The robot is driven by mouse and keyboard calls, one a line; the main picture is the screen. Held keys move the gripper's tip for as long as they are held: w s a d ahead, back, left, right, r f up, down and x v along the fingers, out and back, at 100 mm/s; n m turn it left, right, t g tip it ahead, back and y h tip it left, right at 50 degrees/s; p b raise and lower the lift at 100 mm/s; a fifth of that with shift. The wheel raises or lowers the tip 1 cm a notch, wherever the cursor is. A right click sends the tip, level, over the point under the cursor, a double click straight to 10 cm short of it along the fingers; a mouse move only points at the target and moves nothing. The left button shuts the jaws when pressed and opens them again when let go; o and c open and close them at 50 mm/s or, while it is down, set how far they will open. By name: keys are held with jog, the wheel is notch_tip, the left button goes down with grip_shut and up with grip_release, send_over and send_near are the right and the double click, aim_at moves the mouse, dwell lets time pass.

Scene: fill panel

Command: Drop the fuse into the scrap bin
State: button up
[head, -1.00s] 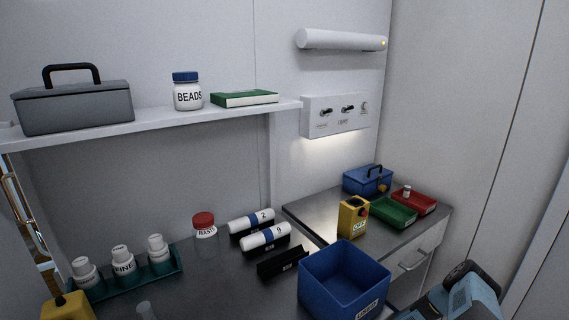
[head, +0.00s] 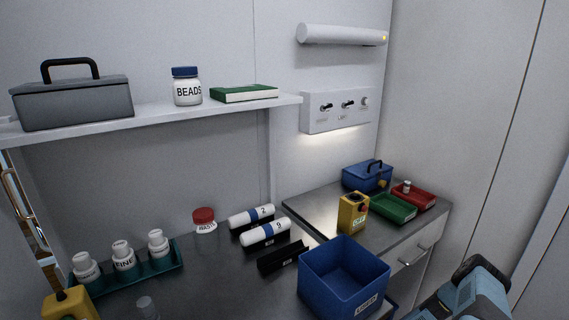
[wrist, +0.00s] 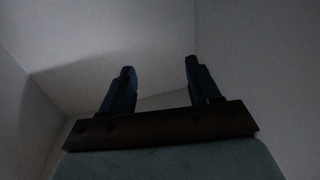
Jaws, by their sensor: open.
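My gripper (wrist: 160,85) is open in the wrist view, its two dark fingers apart with nothing between them and only plain walls beyond. In the head view part of my blue arm shows at the bottom right; the fingers are not clear there. A small pale cylinder (head: 407,186) with a dark lower part stands in the red tray (head: 427,200) on the right counter; I cannot tell whether it is the fuse. A deep blue open bin (head: 330,288) stands at the front centre; its label is too blurred to read, so I cannot confirm it as the scrap bin.
A green tray (head: 398,212), a blue toolbox (head: 366,178) and a yellow box (head: 352,214) stand on the right counter. Left are two numbered cylinders (head: 252,216) on black holders, a WASTE jar (head: 204,220) and a bottle rack (head: 130,279). The shelf (head: 150,113) overhangs the left counter.

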jog(key=v, duration=0.9)
